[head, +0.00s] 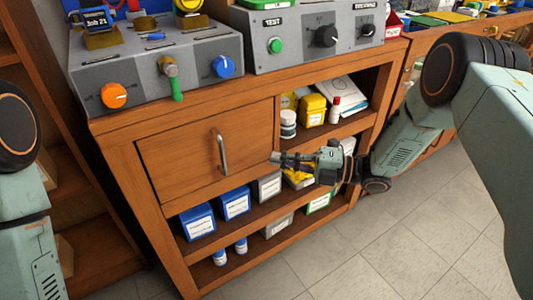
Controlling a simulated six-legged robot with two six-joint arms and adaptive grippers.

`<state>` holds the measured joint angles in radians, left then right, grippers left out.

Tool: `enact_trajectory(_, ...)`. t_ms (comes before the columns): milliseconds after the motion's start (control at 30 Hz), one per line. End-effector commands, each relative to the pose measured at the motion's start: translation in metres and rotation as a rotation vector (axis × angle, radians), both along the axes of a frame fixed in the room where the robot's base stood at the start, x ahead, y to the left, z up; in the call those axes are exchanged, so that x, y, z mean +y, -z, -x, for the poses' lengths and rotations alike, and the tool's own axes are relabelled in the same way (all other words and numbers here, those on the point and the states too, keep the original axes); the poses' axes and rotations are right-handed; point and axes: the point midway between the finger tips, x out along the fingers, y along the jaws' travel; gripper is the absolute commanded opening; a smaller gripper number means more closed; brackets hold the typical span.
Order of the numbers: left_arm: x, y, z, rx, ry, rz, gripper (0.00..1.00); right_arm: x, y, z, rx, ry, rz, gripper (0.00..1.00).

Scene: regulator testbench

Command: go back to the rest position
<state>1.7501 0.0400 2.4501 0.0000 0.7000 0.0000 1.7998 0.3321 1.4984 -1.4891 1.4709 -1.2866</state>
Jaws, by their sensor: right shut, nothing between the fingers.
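My right gripper (283,160) shows in the head view in front of the wooden cabinet, a little right of the metal handle on the cabinet's door. Its fingers are closed together with nothing between them, and they point left. My right arm comes in from the right edge. My left arm shows only in part at the left edge, and its gripper is out of the picture. The cabinet door (175,160) is closed, and its handle (220,152) is apart from the gripper.
The wooden cabinet (118,165) carries grey panels with an orange knob (114,95), a blue knob (223,66) and a green button (276,45). Blue boxes (197,222), a yellow container (312,110) and bottles stand on its open shelves. Tiled floor (400,240) is clear in front.

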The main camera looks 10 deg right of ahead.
Motion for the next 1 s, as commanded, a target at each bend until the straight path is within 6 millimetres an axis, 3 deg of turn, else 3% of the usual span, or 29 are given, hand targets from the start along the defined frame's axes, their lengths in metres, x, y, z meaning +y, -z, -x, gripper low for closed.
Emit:
enact_trajectory(100, 0.000, -0.009, 0.000, 0.000, 0.000, 0.000, 0.47, -0.021, -0.002, 0.008, 0.000, 0.004, -0.001, 0.00)
enact_trajectory(300, 0.000, -0.015, 0.000, 0.000, 0.000, 0.000, 0.47, -0.041, -0.001, 0.018, -0.001, 0.002, 0.000, 0.00)
enact_trajectory(633, 0.000, -0.015, 0.000, 0.000, 0.000, 0.000, 0.47, -0.047, 0.002, 0.022, 0.056, 0.003, -0.016, 0.00)
enact_trajectory(733, 0.000, -0.015, 0.000, 0.000, 0.000, 0.000, 0.47, -0.052, 0.012, 0.012, 0.202, 0.081, -0.047, 0.00)
enact_trajectory(833, 0.000, -0.015, 0.000, 0.000, 0.000, 0.000, 0.47, -0.060, 0.034, 0.003, 0.453, 0.249, -0.137, 0.00)
enact_trajectory(1000, 0.000, -0.019, 0.000, 0.000, 0.000, 0.000, 0.47, -0.064, 0.080, 0.014, 0.900, 0.544, -0.313, 0.00)
